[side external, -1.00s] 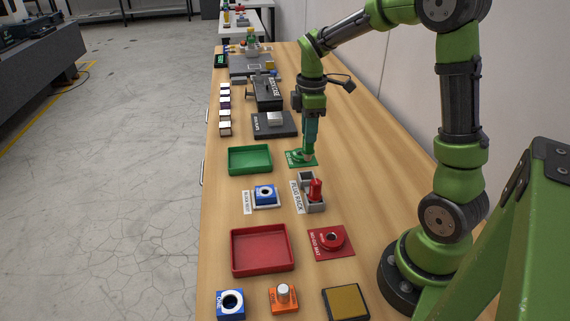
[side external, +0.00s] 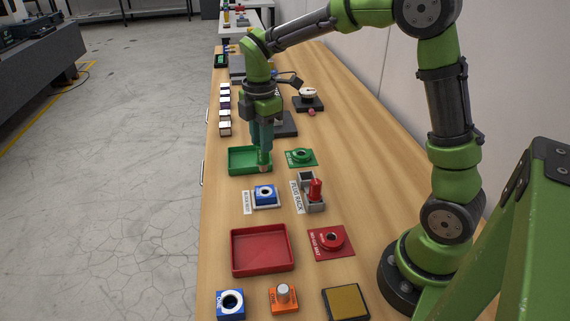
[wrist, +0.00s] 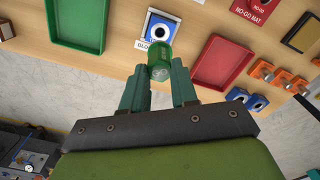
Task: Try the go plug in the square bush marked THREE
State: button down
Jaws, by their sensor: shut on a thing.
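My gripper (side external: 262,150) is shut on the green go plug (wrist: 160,60), which hangs below the fingertips. In the side view the plug's lower end (side external: 264,168) shows over the right edge of the green tray. A blue square bush (side external: 264,193) with a dark round hole sits on a white plate, nearer the camera than my gripper; it also shows in the wrist view (wrist: 161,31), just beyond the plug. The plug is apart from this bush. I cannot read the number THREE on any bush.
The green tray (side external: 232,170) is empty. A green mat (side external: 311,164) holds a green ring. A plug rack (side external: 318,207) holds a red plug. An empty red tray (side external: 235,262), a NO-GO mat (side external: 345,252) and blue (side external: 231,315) and orange (side external: 283,308) bushes lie nearer the camera.

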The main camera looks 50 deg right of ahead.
aim_at(263, 159)
dwell(0.3)
jog(key=shift+f, duration=2.8)
jog(key=shift+f, duration=0.75)
jog(key=shift+r, duration=0.5)
jog(key=shift+f, duration=0.45)
dwell(0.4)
jog(key=shift+r, duration=0.45)
jog(key=shift+f, duration=0.65)
dwell(0.7)
jog(key=shift+r, duration=0.1)
jog(key=shift+r, duration=0.5)
